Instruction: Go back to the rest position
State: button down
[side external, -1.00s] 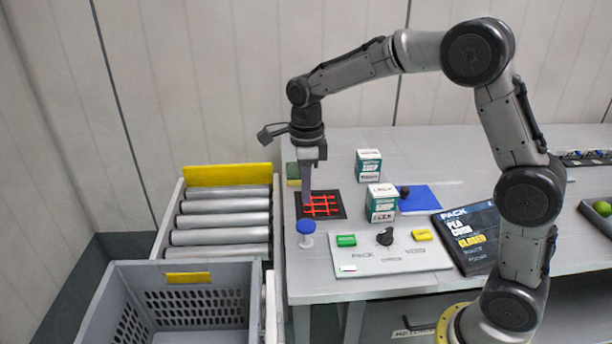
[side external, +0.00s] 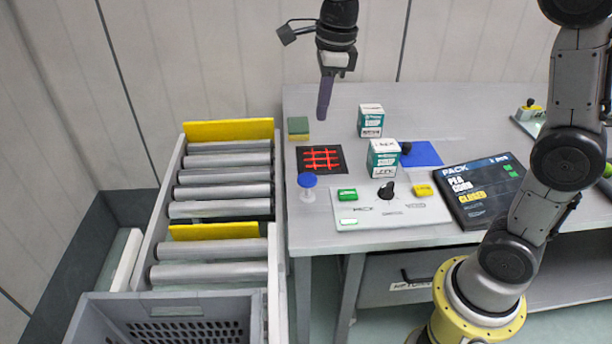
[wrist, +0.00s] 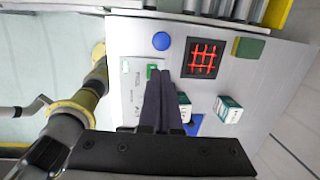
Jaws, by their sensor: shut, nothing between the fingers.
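My gripper (side external: 323,112) is shut and empty. It points down and hangs in the air above the back left part of the table, over the area of the sponge and the scanner pad in the side view. In the wrist view its dark fingers (wrist: 160,76) lie together, with the control panel and boxes below. They hide part of the panel.
A roller conveyor (side external: 222,175) and grey crate (side external: 180,312) stand left.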

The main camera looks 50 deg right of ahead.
jog(key=s+r+n+t, duration=0.3)
jog(key=s+n, duration=0.7)
jog(key=s, duration=0.5)
jog(key=s+f+n, duration=0.6)
jog(key=s+n, duration=0.1)
jog(key=n, duration=0.9)
jog(key=shift+s+f+n+t, duration=0.15)
jog(key=shift+f+n+t, duration=0.05)
jog(key=shift+n+t, duration=0.2)
dwell(0.6)
